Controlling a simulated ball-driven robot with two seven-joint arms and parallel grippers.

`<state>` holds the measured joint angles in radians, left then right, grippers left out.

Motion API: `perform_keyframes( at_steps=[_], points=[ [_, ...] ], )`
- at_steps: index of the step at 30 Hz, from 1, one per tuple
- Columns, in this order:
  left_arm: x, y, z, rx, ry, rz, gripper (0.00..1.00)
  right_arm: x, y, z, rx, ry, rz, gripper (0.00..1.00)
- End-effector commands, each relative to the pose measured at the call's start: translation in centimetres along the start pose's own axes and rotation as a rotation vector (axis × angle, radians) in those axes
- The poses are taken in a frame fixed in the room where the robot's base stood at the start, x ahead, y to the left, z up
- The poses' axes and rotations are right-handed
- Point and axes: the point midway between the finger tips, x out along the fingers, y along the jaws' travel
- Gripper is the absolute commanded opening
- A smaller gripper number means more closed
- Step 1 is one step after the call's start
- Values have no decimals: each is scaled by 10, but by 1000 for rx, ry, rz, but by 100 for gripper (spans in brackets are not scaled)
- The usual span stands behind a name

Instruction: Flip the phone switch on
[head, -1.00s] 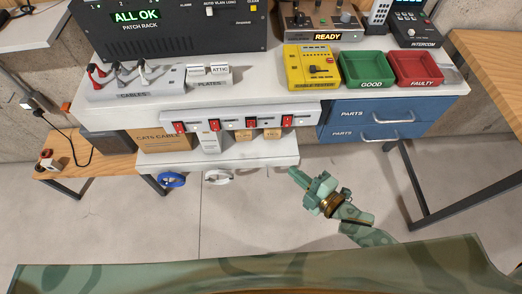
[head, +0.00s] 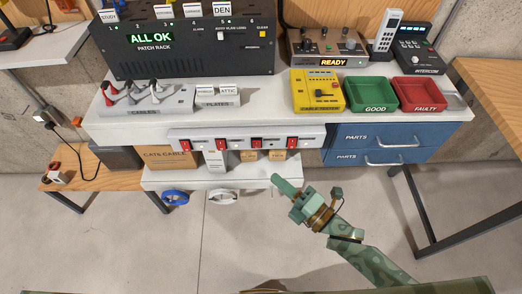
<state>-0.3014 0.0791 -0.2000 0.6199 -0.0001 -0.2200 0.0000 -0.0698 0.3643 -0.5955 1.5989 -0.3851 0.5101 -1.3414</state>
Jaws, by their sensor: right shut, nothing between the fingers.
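A white power strip (head: 247,136) with several red rocker switches runs along the bench's front edge. Its rightmost red switch (head: 291,143) and the red switch beside it (head: 256,144) are both in the head view. No readable label shows which switch is the phone's. My right gripper (head: 277,181) is shut and empty, with its fingertips below the right part of the strip. A gap shows in the picture between fingertips and strip. My left gripper is not in view.
A low shelf (head: 236,176) with boxes sits under the strip, close to my right gripper. Blue parts drawers (head: 365,145) are to the right. The patch rack (head: 190,50) and yellow tester (head: 318,88) stand on the bench. The floor in front is clear.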

Motion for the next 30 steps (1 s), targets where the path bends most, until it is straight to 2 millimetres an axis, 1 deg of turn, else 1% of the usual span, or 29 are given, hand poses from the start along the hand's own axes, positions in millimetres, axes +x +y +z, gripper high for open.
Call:
perform_keyframes(
  at_steps=[1, 6, 9, 12, 18, 30],
  points=[
    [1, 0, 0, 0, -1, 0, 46, 12, 1, 0, -2, 0, 4, 0],
    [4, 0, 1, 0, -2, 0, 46, 50, 0, 0, -1, 0, 3, 0],
    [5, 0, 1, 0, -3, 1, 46, 69, 0, 0, -1, 0, 3, 0],
    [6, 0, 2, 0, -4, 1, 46, 79, 0, 13, -3, 1, 0, 0],
    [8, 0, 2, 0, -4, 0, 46, 92, 0, 26, -1, 0, -1, 0],
    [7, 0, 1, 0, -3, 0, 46, 94, 0, 28, 1, 0, -2, 0]
  ],
)
